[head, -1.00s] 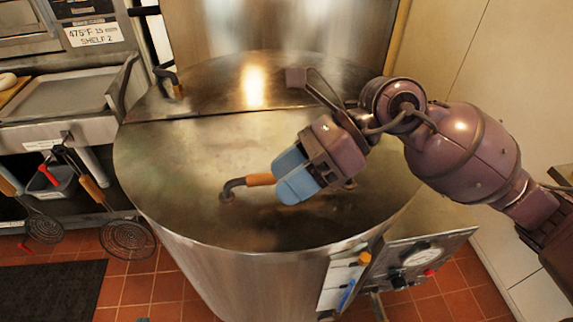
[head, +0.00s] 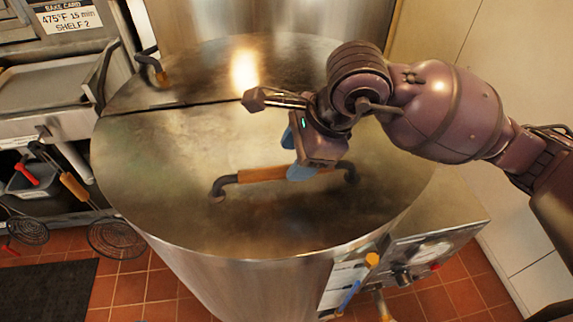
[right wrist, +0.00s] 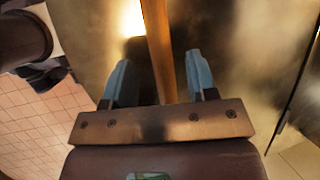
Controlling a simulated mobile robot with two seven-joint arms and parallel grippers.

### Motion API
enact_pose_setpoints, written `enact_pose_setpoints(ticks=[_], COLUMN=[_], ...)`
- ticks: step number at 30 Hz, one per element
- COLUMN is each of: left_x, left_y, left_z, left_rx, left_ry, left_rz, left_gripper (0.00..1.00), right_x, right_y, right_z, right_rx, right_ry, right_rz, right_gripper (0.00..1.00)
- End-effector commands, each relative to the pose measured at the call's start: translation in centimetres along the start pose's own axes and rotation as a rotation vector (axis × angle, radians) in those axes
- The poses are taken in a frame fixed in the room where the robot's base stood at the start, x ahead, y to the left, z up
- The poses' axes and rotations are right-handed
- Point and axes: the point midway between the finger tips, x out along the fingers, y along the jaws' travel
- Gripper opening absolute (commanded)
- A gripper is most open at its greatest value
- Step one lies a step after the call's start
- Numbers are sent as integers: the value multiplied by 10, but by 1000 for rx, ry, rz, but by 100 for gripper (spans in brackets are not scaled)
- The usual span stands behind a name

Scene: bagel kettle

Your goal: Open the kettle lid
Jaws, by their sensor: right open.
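The large steel kettle (head: 230,285) stands in the middle of the head view with its round lid (head: 165,165) flat and closed. A lid handle (head: 262,174) with an orange-brown grip and dark bent ends lies across the front half of the lid. My right gripper (head: 295,156) is over the right part of this handle, with blue fingers. In the right wrist view, my right gripper (right wrist: 157,85) is open, and the handle bar (right wrist: 158,45) runs between its two fingers with gaps on both sides. My left gripper is not in view.
A second handle (head: 152,68) sits at the lid's back left. A control panel with a gauge (head: 432,252) is on the kettle's front right. Strainers (head: 117,238) hang from the counter at left. A cabinet wall (head: 500,70) stands at right.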

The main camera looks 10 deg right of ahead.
Motion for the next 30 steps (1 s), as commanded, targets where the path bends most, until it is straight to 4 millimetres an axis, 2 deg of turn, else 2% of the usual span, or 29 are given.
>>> enact_pose_setpoints(ticks=[3, 7, 12, 20, 30], left_x=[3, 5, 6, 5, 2], left_y=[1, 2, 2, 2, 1], left_z=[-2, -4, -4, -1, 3], left_rx=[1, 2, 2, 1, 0], left_ry=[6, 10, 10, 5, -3], left_rz=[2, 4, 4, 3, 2], left_gripper=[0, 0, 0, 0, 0], right_x=[20, 31, 38, 38, 38], right_y=[1, 0, 0, 0, 0], right_z=[0, 0, 0, 0, 0], right_rx=[1, 1, -1, 0, 0], right_ry=[-1, 0, -1, -1, 0], right_rz=[5, 3, 1, 0, 0], right_gripper=[53, 53, 53, 53, 2])
